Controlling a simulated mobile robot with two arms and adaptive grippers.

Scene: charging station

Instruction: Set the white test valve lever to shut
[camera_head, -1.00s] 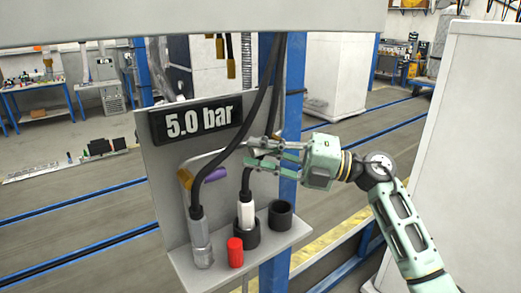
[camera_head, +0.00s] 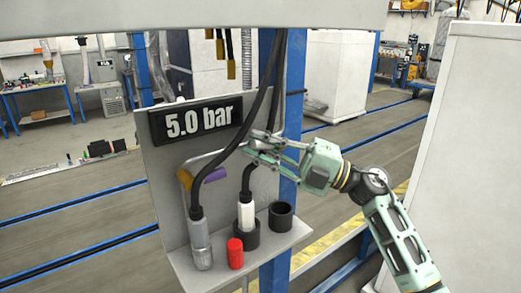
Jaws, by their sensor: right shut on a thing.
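My right gripper (camera_head: 262,147) reaches in from the right, in front of the panel. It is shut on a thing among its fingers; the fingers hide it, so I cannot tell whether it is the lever. A pale bent bar (camera_head: 205,157) runs across the panel toward the fingertips. No separate white lever shows clearly. A white fitting (camera_head: 246,217) with a black hose stands upright in a black cup below the gripper. The pressure display (camera_head: 196,119) reads 5.0 bar. My left gripper is not in view.
A grey fitting (camera_head: 200,245), a red cap (camera_head: 235,253) and an empty black cup (camera_head: 280,216) are on the panel's shelf (camera_head: 215,276). A black hose crosses in front of the panel. A large white cabinet (camera_head: 480,160) stands at the right.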

